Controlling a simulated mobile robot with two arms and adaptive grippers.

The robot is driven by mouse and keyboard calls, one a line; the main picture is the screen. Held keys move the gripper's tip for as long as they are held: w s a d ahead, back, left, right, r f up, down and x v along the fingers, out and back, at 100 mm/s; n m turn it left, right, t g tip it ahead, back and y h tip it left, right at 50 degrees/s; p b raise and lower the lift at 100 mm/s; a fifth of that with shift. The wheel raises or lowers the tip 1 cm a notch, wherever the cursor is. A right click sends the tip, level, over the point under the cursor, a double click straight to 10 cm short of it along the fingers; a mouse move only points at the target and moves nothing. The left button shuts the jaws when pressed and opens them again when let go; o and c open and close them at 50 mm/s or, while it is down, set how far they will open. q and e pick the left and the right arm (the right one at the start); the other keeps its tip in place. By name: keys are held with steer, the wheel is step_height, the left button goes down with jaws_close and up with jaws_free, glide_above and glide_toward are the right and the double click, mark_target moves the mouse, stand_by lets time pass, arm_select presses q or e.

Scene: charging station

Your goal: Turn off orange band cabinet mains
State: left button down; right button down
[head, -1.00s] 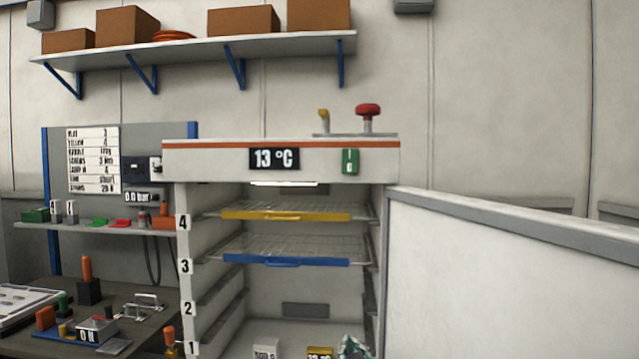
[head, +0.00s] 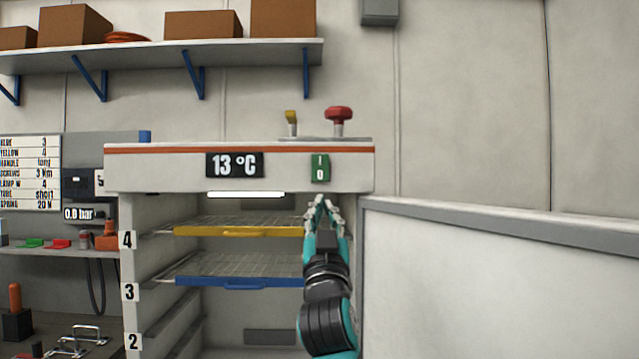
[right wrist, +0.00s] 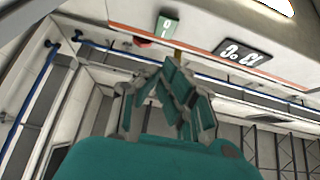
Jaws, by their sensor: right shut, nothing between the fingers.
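The orange band cabinet (head: 150,170) stands open in the middle of the head view, with an orange stripe along its top panel. Its green mains switch (head: 320,168), marked I and 0, sits on that panel right of the black 13 °C display (head: 234,165). The switch also shows in the right wrist view (right wrist: 166,25), with the display (right wrist: 243,54) beside it. My right gripper (head: 321,201) is shut and empty, pointing up just below the switch and apart from it. In the right wrist view its fingers (right wrist: 177,75) are together. My left gripper is not in view.
A yellow-fronted rack (head: 240,231) and a blue-fronted rack (head: 235,283) sit inside the cabinet. A red knob (head: 338,114) and a yellow valve lever (head: 291,118) stand on top. The open door (head: 450,280) fills the right side. A shelf with boxes (head: 200,52) hangs above.

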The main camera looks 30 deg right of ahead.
mark_target(321, 169)
steer(key=p+x, duration=0.1)
steer(key=x, duration=0.3)
steer(key=f+p+x, duration=0.1)
steer(key=p+x, duration=0.1)
steer(key=x, duration=0.2)
steer(key=w+p+x, duration=0.1)
steer(key=x, duration=0.3)
steer(key=shift+w+d+f, duration=0.15)
steer(key=shift+d+f, duration=0.15)
steer(key=shift+d, duration=0.05)
steer(key=shift+w+d+f, duration=0.15)
steer(key=shift+w+d, duration=0.1)
steer(key=shift+w, duration=0.2)
